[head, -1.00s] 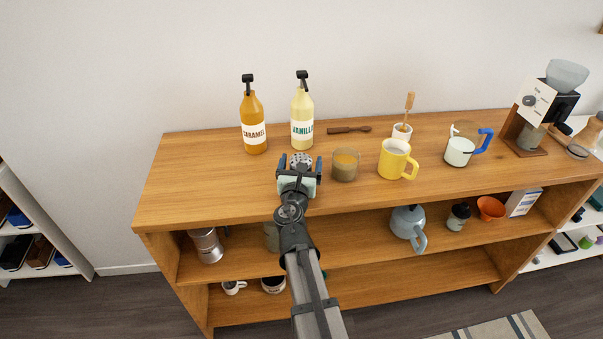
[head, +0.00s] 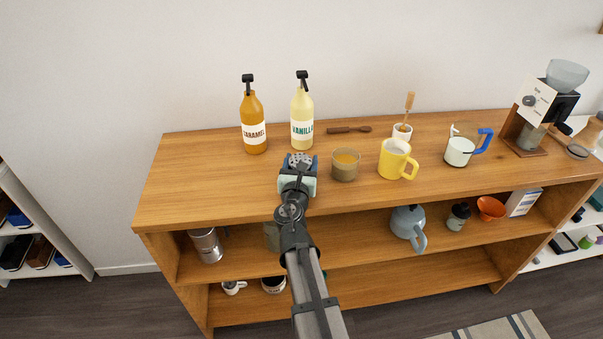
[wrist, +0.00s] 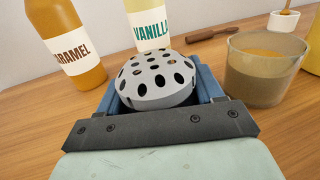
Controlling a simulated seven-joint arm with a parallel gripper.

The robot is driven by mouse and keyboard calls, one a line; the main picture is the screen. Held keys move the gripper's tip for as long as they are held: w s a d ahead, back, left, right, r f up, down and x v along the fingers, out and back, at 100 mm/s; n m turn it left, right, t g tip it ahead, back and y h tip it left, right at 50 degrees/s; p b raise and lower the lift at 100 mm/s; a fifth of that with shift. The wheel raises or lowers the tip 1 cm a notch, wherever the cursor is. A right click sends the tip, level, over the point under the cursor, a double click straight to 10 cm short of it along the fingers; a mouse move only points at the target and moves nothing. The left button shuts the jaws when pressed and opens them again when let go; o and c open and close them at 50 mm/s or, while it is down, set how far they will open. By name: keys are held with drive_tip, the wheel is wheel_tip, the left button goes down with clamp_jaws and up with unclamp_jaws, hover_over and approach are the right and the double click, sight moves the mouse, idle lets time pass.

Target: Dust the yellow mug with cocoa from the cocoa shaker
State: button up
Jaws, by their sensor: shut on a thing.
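The yellow mug (head: 393,160) stands upright on the counter, right of my gripper, with its handle to the right and something pale inside. Only its edge shows in the wrist view (wrist: 316,55). The cocoa shaker (wrist: 158,80) has a grey domed lid with dark holes; its body is hidden by my gripper. Its lid also shows in the head view (head: 299,160). My gripper (head: 298,172) is shut on the shaker, with a blue finger on each side. I cannot tell whether the shaker still touches the counter.
A glass of brown contents (head: 345,166) stands between my gripper and the mug. Caramel (head: 254,122) and vanilla (head: 302,116) bottles stand behind. A dark wooden utensil (head: 349,130), a white cup (head: 402,132), a milk jug (head: 460,150) and a grinder (head: 545,105) are further along. The counter's left is clear.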

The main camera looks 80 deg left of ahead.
sight(302, 153)
drive_tip(key=shift+r, duration=3)
drive_tip(key=shift+w, duration=0.1)
drive_tip(key=w+r+m+t+h, duration=0.25)
drive_tip(key=w+r, duration=0.25)
drive_tip(key=w, duration=0.9)
drive_tip(key=w+r+m+t+h, duration=0.15)
drive_tip(key=w+r+t, duration=0.25)
drive_tip(key=w, duration=1)
drive_tip(key=s+a+f+m, duration=0.1)
drive_tip(key=m, duration=0.5)
drive_tip(key=s+f+m, duration=0.1)
drive_tip(key=m, duration=0.6)
drive_tip(key=s+a+f+m, duration=0.1)
drive_tip(key=m, duration=0.5)
drive_tip(key=shift+a+f+y, duration=0.3)
drive_tip(key=shift+f+y, duration=0.1)
drive_tip(key=shift+m, duration=0.3)
drive_tip(key=shift+m, duration=0.3)
drive_tip(key=shift+w+d+f+m, duration=0.1)
drive_tip(key=shift+f+m, duration=0.05)
drive_tip(key=shift+m, duration=0.9)
drive_tip(key=shift+w+d+f+m, duration=0.1)
drive_tip(key=shift+f+m, duration=0.05)
drive_tip(key=shift+m, duration=0.9)
